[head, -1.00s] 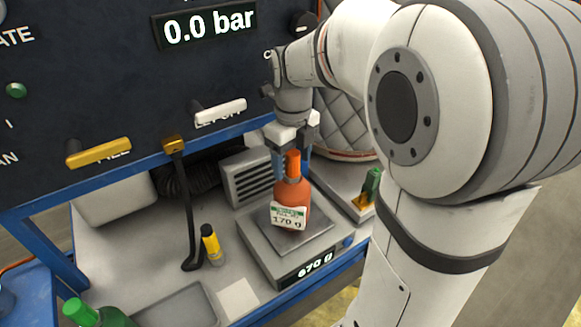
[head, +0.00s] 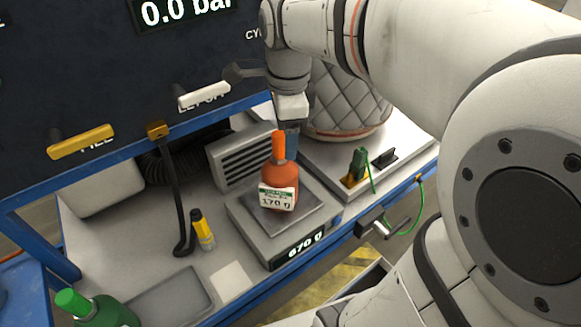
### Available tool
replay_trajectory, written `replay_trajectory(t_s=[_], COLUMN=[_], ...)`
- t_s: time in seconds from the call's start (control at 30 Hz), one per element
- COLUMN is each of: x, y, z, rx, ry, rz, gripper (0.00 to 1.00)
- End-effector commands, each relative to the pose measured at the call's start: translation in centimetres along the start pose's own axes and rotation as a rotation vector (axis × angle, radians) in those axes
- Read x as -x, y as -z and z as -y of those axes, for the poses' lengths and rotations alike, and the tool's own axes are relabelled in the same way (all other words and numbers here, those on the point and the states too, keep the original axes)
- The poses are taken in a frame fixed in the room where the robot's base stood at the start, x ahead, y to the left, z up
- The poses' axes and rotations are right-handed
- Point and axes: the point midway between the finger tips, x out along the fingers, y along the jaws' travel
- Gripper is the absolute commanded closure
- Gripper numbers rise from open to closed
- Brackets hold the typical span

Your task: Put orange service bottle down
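The orange service bottle (head: 279,180) stands upright on the metal plate of the scale (head: 262,225). Its white label reads 170 g, and the scale display reads 670 g. My gripper (head: 290,140) is behind the bottle's neck in this view. One dark blue-grey finger shows just right of the bottle's orange cap; the other finger is hidden. Whether the gripper touches the bottle or how far it is open cannot be made out.
A green bottle (head: 95,310) stands at the lower left beside a grey tray (head: 170,300). A yellow-black tube (head: 203,232) and a black lever (head: 172,190) are left of the scale. Yellow (head: 80,142) and white (head: 203,94) handles jut from the panel. A quilted vessel (head: 345,98) stands behind right.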

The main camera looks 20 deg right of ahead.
Motion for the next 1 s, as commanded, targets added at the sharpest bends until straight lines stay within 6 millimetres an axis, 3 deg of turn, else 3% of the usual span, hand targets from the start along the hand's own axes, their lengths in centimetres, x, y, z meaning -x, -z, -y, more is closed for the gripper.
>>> replay_trajectory(t_s=[0.4,0.6,0.8,1.0], x=[-4.0,-5.9,-6.7,-6.8], y=[1.0,1.4,1.2,1.2], z=[-6.6,-9.1,-10.2,-10.2], rx=[1.071,1.505,1.696,1.715], ry=[0.097,0.126,0.135,0.135], rz=[-0.042,-0.091,-0.117,-0.12], gripper=[0.33,0.33,0.33,0.33])
